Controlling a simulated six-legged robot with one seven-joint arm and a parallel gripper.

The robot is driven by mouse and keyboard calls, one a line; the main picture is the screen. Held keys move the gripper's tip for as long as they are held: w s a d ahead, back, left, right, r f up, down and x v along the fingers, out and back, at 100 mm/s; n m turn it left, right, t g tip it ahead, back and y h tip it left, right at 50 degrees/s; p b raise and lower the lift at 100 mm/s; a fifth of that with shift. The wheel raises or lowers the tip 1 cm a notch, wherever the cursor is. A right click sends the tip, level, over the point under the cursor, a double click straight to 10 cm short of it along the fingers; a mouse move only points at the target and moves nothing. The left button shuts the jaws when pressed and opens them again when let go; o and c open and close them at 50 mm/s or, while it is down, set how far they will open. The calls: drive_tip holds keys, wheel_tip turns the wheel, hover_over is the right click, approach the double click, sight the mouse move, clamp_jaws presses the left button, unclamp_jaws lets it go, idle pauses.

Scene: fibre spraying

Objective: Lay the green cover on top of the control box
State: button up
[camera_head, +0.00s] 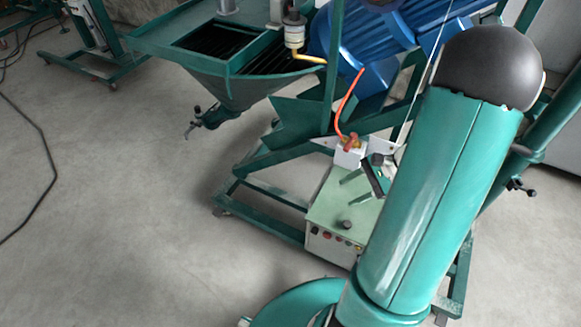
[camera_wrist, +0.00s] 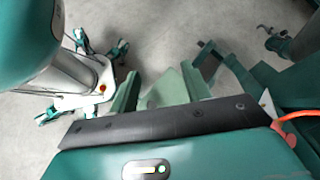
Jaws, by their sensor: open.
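The control box (camera_head: 333,246) stands low on the machine frame in the head view, with a row of buttons on its pale front. A flat light green panel, apparently the green cover (camera_head: 328,212), lies on its top; a black knob shows near the front edge. My gripper (camera_head: 354,188) is over the back part of this panel, partly hidden by my arm. In the wrist view my gripper (camera_wrist: 160,74) has its two green fingers apart, with part of a light green surface (camera_wrist: 166,90) between them. I cannot tell whether the fingers touch it.
A white fitting (camera_head: 349,155) with an orange hose sits just behind the box. A blue motor (camera_head: 375,35) and a green hopper (camera_head: 240,88) stand above and behind. Green frame bars (camera_head: 262,225) surround the box.

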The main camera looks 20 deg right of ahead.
drive_tip(key=s+a+r+n+t+h, duration=0.1)
drive_tip(key=a+r+n+h, duration=0.3)
drive_tip(key=a+r+n, duration=0.4)
drive_tip(key=s+a+r+n+t+h, duration=0.1)
drive_tip(key=s+a+r+n+h, duration=0.2)
drive_tip(key=a+r+n, duration=0.6)
drive_tip(key=a+r+h, duration=0.1)
drive_tip(key=a+r, duration=0.2)
drive_tip(key=r, duration=0.4)
drive_tip(key=shift+s+a+h, duration=0.25)
drive_tip(key=shift+a+h, duration=0.1)
drive_tip(key=shift+h, duration=0.05)
drive_tip(key=shift+r, duration=0.1)
drive_tip(key=shift+c, duration=1.3)
drive_tip(key=shift+s, duration=0.2)
